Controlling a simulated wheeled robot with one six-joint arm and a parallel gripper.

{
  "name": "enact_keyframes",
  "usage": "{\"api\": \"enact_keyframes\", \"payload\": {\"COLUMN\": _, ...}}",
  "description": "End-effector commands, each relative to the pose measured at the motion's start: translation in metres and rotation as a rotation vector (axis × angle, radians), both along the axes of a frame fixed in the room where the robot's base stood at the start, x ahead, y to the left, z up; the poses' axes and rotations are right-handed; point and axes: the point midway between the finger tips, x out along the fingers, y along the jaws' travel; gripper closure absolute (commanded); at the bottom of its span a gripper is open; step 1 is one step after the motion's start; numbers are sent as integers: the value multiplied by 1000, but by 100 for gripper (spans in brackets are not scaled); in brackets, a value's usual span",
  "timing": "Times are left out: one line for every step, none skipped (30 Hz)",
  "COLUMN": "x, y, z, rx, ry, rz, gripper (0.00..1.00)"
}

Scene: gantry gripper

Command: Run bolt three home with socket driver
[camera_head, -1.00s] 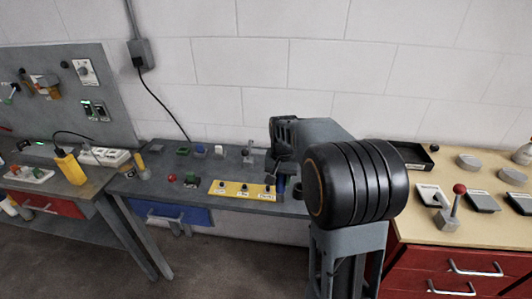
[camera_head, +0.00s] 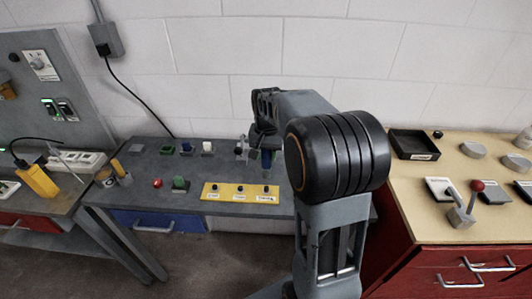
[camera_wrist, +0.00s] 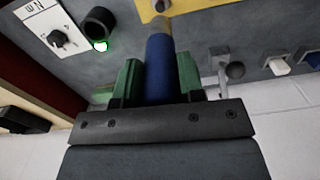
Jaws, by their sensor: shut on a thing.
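My gripper (camera_wrist: 158,78) has green fingers on both sides of the blue handle of the socket driver (camera_wrist: 159,68). The driver's grey metal end points away from the gripper, toward the yellow bolt plate (camera_wrist: 190,6) at the top of the wrist view. I cannot tell if it touches a bolt. In the head view the yellow plate (camera_head: 228,197) lies on the grey bench with three dark bolts in a row. The rightmost bolt (camera_head: 267,188) is nearest the driver.
A dial on a white plate (camera_wrist: 58,36) and a dark ring with a green light (camera_wrist: 100,24) are left in the wrist view. A wooden-topped red cabinet (camera_head: 415,190) is at right.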

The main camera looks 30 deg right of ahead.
Motion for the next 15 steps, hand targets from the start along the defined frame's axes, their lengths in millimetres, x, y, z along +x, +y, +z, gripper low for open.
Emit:
{"api": "enact_keyframes", "payload": {"x": 0, "y": 0, "z": 1, "rx": -1, "ry": -1, "rz": 1, "gripper": 92}}
{"api": "enact_keyframes", "payload": {"x": 0, "y": 1, "z": 1, "rx": -1, "ry": -1, "rz": 1, "gripper": 92}}
{"api": "enact_keyframes", "payload": {"x": -1, "y": 1, "z": 1, "rx": -1, "ry": -1, "rz": 1, "gripper": 92}}
{"api": "enact_keyframes", "payload": {"x": -1, "y": 1, "z": 0, "rx": -1, "ry": -1, "rz": 1, "gripper": 92}}
{"api": "enact_keyframes", "payload": {"x": -1, "y": 1, "z": -2, "rx": -1, "ry": -1, "rz": 1, "gripper": 92}}
{"api": "enact_keyframes", "payload": {"x": -1, "y": 1, "z": -3, "rx": -1, "ry": -1, "rz": 1, "gripper": 92}}
{"api": "enact_keyframes", "payload": {"x": -1, "y": 1, "z": -5, "rx": -1, "ry": -1, "rz": 1, "gripper": 92}}
{"api": "enact_keyframes", "payload": {"x": -1, "y": 1, "z": -6, "rx": -1, "ry": -1, "rz": 1, "gripper": 92}}
{"api": "enact_keyframes", "payload": {"x": -1, "y": 1, "z": -8, "rx": -1, "ry": -1, "rz": 1, "gripper": 92}}
{"api": "enact_keyframes", "payload": {"x": -1, "y": 1, "z": -10, "rx": -1, "ry": -1, "rz": 1, "gripper": 92}}
{"api": "enact_keyframes", "payload": {"x": -1, "y": 1, "z": -12, "rx": -1, "ry": -1, "rz": 1, "gripper": 92}}
{"api": "enact_keyframes", "payload": {"x": -1, "y": 1, "z": -15, "rx": -1, "ry": -1, "rz": 1, "gripper": 92}}
{"api": "enact_keyframes", "payload": {"x": -1, "y": 1, "z": -17, "rx": -1, "ry": -1, "rz": 1, "gripper": 92}}
{"api": "enact_keyframes", "payload": {"x": -1, "y": 1, "z": -20, "rx": -1, "ry": -1, "rz": 1, "gripper": 92}}
{"api": "enact_keyframes", "payload": {"x": -1, "y": 1, "z": -23, "rx": -1, "ry": -1, "rz": 1, "gripper": 92}}
